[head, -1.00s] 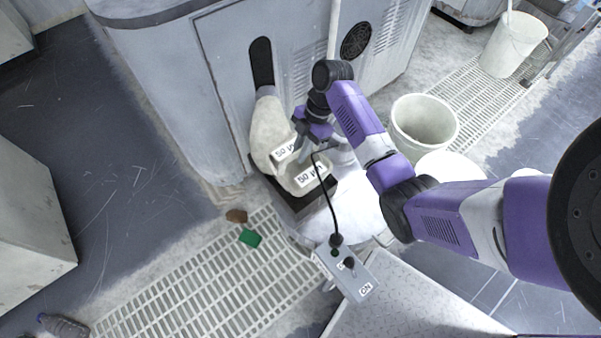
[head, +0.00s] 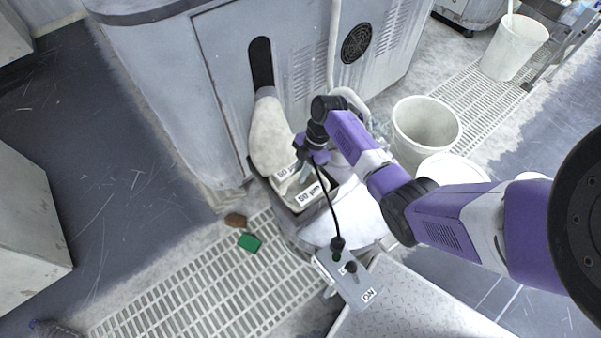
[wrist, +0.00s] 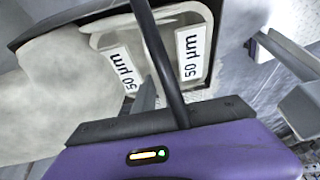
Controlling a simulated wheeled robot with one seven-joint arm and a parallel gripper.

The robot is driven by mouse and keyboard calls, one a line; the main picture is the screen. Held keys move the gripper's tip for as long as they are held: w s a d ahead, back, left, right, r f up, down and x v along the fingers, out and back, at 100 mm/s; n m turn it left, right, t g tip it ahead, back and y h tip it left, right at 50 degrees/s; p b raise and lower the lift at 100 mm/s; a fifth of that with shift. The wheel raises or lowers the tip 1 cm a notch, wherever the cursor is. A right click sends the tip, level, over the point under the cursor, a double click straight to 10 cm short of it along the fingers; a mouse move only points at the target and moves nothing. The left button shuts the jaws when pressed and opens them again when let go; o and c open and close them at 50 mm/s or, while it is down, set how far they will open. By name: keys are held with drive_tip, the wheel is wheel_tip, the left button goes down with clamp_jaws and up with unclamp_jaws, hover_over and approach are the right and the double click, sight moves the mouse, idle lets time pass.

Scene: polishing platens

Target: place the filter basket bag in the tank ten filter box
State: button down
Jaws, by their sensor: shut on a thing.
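The filter basket bag (head: 318,190) is off-white with a pale rim and white "50 µm" labels. It sits low within the dark-walled filter box (head: 301,222) at the foot of the grey machine. Whether it rests on the box floor is hidden. My gripper (head: 304,174) points down and is shut on the bag's rim. In the wrist view the bag's pale rim (wrist: 103,26) and labels show inside the dark box edge (wrist: 50,22). My fingers are partly hidden there by a black cable.
A grey switch box (head: 345,277) stands in front. White buckets (head: 424,128) are to the right. A green block (head: 249,242) and a brown piece (head: 236,220) lie on the floor grating (head: 205,295).

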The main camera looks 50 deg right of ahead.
drive_tip(key=c, duration=1.4)
unclamp_jaws()
drive_tip(key=shift+r, duration=0.1)
drive_tip(key=p+v, duration=0.2)
drive_tip(key=v, duration=1)
